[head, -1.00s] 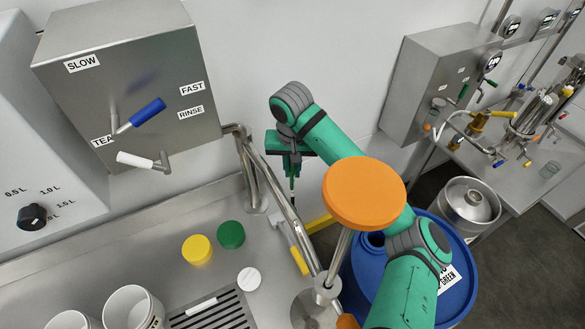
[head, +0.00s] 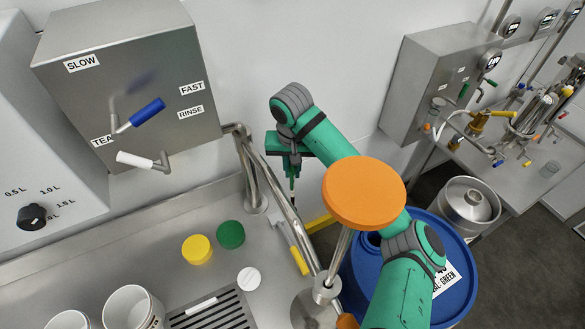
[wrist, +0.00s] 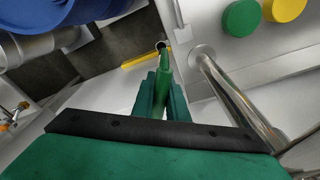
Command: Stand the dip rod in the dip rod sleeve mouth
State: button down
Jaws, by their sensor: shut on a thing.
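My gripper (head: 291,158) is shut on the dip rod, a thin green rod (head: 292,186) that points down beside the bent steel pipes at the sink's right end. In the wrist view, the green rod (wrist: 164,66) runs away from between my gripper's two green fingers (wrist: 164,88). Its far end appears close to a small round dark opening with a pale rim (wrist: 160,45), which looks like the sleeve mouth. I cannot tell whether the rod's end is in it, touching it or above it. In the head view I cannot make out the sleeve mouth.
Bent steel pipes (head: 283,200) and an orange round knob (head: 364,193) on a post stand close to my arm. A yellow bar (head: 319,224) and a blue drum (head: 455,285) are near. Yellow (head: 197,249) and green (head: 231,234) caps lie on the sink top.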

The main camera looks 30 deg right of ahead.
aim_at(293, 179)
jog(key=shift+f, duration=2)
jog(key=c, duration=1.7)
grip_release()
jog(key=shift+o, duration=0.2)
jog(key=shift+r, duration=3)
